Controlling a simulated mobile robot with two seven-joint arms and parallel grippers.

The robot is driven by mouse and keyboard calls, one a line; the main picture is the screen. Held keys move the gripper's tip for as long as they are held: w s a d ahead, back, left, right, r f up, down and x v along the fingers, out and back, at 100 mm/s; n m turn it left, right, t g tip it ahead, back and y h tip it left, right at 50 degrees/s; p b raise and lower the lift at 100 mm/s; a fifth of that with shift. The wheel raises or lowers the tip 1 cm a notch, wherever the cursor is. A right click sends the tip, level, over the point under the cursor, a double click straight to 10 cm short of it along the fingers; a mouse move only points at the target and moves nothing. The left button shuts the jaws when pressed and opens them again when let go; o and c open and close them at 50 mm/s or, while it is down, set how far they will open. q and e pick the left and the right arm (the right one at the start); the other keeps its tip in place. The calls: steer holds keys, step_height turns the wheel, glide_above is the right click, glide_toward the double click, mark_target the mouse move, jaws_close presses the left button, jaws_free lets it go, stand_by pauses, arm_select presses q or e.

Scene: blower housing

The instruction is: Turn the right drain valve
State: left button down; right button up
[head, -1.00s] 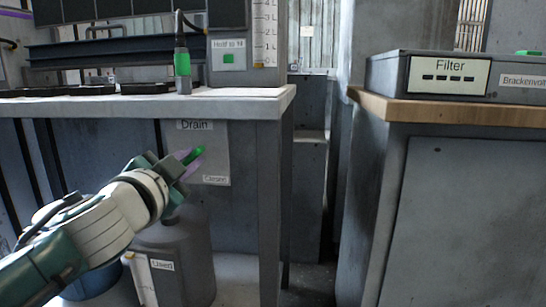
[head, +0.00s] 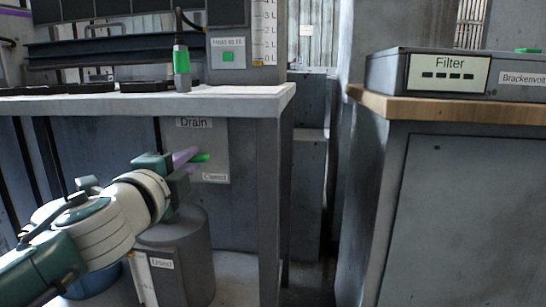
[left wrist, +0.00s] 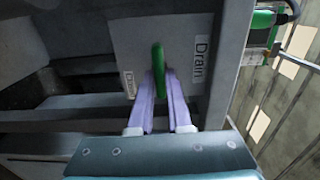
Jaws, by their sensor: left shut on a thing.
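The drain valve's green handle (head: 202,158) sits on a grey panel (head: 220,140) under the bench, below a "Drain" label and above a smaller label that seems to read "Closed". The handle lies nearly level in the head view. My left gripper (head: 190,157) is shut on it with its purple fingers. In the left wrist view, the handle (left wrist: 158,62) stands out between the fingertips (left wrist: 159,85) in front of the panel. The valve's body behind the fingers is hidden. Only one drain valve shows. My right gripper is out of view.
A grey "Used" canister (head: 187,255) stands below my left wrist, with a blue container (head: 95,283) beside it. The bench top (head: 235,101) overhangs the valve, and a bench leg (head: 270,200) stands to its right. A "Filter" box (head: 440,75) rests on the right cabinet.

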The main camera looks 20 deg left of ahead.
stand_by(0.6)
arm_select(q)
steer(key=c, duration=0.9)
jaws_free()
steer(key=shift+o, duration=0.2)
steer(key=shift+s, duration=0.15)
steer(key=p+v, duration=0.1)
steer(key=v, duration=0.8)
steer(key=shift+s+d, duration=0.15)
steer(key=shift+s, duration=0.2)
